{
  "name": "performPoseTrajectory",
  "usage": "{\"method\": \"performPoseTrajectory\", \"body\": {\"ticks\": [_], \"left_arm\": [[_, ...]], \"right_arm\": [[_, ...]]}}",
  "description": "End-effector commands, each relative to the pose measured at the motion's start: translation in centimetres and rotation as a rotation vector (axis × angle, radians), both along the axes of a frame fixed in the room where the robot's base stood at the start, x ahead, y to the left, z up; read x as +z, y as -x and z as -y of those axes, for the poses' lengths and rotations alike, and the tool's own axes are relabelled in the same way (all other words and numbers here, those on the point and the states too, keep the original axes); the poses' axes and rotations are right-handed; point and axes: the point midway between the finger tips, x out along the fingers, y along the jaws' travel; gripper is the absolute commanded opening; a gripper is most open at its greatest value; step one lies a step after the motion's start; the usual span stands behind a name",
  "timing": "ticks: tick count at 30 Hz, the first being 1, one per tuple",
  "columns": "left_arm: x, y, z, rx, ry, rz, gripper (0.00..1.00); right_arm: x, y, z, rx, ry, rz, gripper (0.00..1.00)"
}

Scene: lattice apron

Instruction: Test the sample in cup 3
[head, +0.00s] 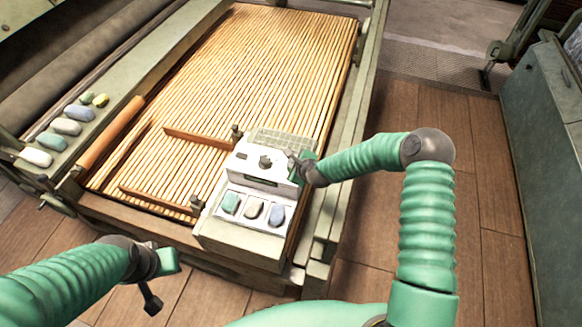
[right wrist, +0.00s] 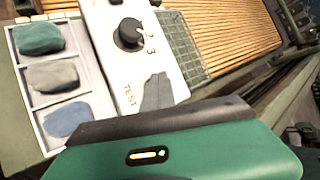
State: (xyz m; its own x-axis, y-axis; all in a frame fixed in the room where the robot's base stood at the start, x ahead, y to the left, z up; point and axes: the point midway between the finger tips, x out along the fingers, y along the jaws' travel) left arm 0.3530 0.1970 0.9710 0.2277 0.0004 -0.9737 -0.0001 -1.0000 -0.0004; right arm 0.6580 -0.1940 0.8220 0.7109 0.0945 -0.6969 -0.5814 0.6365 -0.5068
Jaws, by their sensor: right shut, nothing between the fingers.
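A pale tester box (head: 243,163) stands at the near right corner of the slatted bed. Its black knob (right wrist: 130,33) has the figures 2 and 3 beside it; I cannot tell where it points. The word TEST (right wrist: 130,95) is on the same face, beside a dark grey shape. A white three-part tray (right wrist: 50,101) holds a green sample (right wrist: 39,39), a grey-green one (right wrist: 53,74) and a blue one (right wrist: 67,118). No cup numbers are readable there. My right gripper (head: 297,163) is shut and empty, close to the box's right side. My left gripper (head: 162,277) hangs off the bed's near edge.
The slatted bed (head: 270,50) has two brown bars (head: 197,138) across it, left of the box. Several coloured stones (head: 66,126) lie on the left rail. A grey mesh panel (right wrist: 182,52) adjoins the box. A green cabinet (head: 545,170) stands right. Wooden floor between is clear.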

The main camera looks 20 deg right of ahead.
Motion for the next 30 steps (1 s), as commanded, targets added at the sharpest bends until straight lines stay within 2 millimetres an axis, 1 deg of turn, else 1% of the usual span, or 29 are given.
{"method": "performPoseTrajectory", "body": {"ticks": [11, 19, 30], "left_arm": [[-0.5, 0.0, 0.0, 0.0, 0.0, 0.0, 0.0], [-0.4, 0.0, 0.0, 0.0, 0.0, 0.0, 0.0], [1.1, 0.0, 0.0, 0.0, 0.0, 0.0, 0.0]], "right_arm": [[-0.6, 0.0, 0.0, 0.0, 0.0, -0.001, 0.0], [-0.5, 0.0, 0.0, 0.0, 0.0, -0.001, 0.0], [1.4, 0.1, 0.0, 0.0, 0.0, -0.001, 0.0]]}}
